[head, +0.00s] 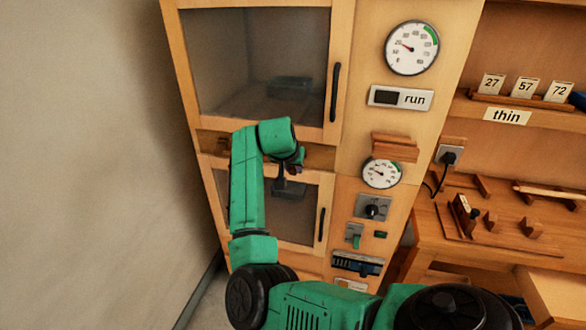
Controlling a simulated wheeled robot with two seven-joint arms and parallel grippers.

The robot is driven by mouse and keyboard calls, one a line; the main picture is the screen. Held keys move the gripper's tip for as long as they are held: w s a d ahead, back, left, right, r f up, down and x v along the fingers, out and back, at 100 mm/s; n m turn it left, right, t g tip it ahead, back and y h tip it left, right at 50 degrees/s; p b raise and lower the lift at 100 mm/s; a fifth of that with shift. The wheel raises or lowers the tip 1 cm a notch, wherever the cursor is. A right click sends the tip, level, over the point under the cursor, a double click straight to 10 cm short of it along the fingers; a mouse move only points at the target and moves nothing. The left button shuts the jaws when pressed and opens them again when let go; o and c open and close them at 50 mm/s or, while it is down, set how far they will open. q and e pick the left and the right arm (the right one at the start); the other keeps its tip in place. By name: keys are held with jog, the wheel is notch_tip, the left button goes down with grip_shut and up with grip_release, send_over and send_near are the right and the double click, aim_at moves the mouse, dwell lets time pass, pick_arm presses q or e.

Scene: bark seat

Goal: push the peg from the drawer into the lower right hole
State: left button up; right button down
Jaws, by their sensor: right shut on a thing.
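My right arm, green with dark joints, reaches up from the bottom to the cabinet front. My right gripper (292,168) is in front of the wooden strip (322,157) between the upper and lower glass doors. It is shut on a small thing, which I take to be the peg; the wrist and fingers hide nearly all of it. I cannot make out the holes, nor whether the peg touches the wood. A wooden drawer (553,292) seems to stick out at the bottom right; its inside is mostly cut off. My left gripper is not in view.
The upper glass door (258,60) and lower glass door (300,225) are shut, with dark handles. A wooden bench (450,228) with blocks stands right; a wall (90,150) stands left.

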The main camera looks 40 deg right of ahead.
jog(key=shift+w+d+p, duration=0.45)
jog(key=shift+w+d, duration=0.05)
jog(key=shift+d, duration=0.3)
jog(key=shift+w+d+p, duration=0.4)
jog(key=shift+w+d, duration=0.1)
jog(key=shift+d, duration=0.25)
jog(key=shift+w+d, duration=0.2)
jog(key=shift+d, duration=0.05)
jog(key=c, duration=0.6)
grip_release()
jog(key=shift+a, duration=0.1)
